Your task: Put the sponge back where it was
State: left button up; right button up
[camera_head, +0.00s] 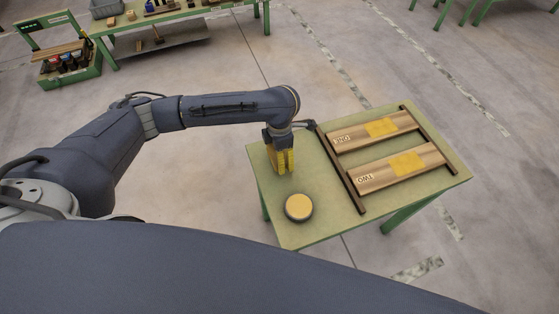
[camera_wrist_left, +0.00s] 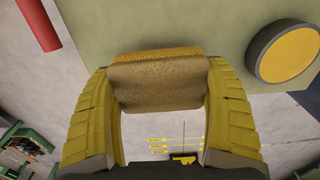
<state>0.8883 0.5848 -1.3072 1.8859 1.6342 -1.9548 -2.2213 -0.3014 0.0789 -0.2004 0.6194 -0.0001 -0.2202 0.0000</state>
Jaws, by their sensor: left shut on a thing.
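My left gripper (camera_head: 281,162) is over the left end of a small green table (camera_head: 316,172). Its yellow fingers are shut on a brownish-yellow sponge (camera_wrist_left: 160,84), which spans between them in the left wrist view. In the head view the sponge cannot be told apart from the fingers. Right of the gripper is a dark rack holding two wooden boards, one marked ONE (camera_head: 361,138) and one marked TWO (camera_head: 388,173). My right gripper is not in view.
A round yellow-topped disc with a grey rim (camera_head: 298,207) is on the table in front of the gripper. A red bar (camera_wrist_left: 39,23) shows in the left wrist view. A green workbench (camera_head: 185,14) and a crate of bottles (camera_head: 70,66) stand far back left.

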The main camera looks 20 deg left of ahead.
pick_arm(q)
jog(key=shift+f, duration=2.05)
jog(key=shift+f, duration=0.1)
jog(key=o, duration=0.9)
notch_tip(320, 180, up, 12)
jog(key=shift+r, duration=0.1)
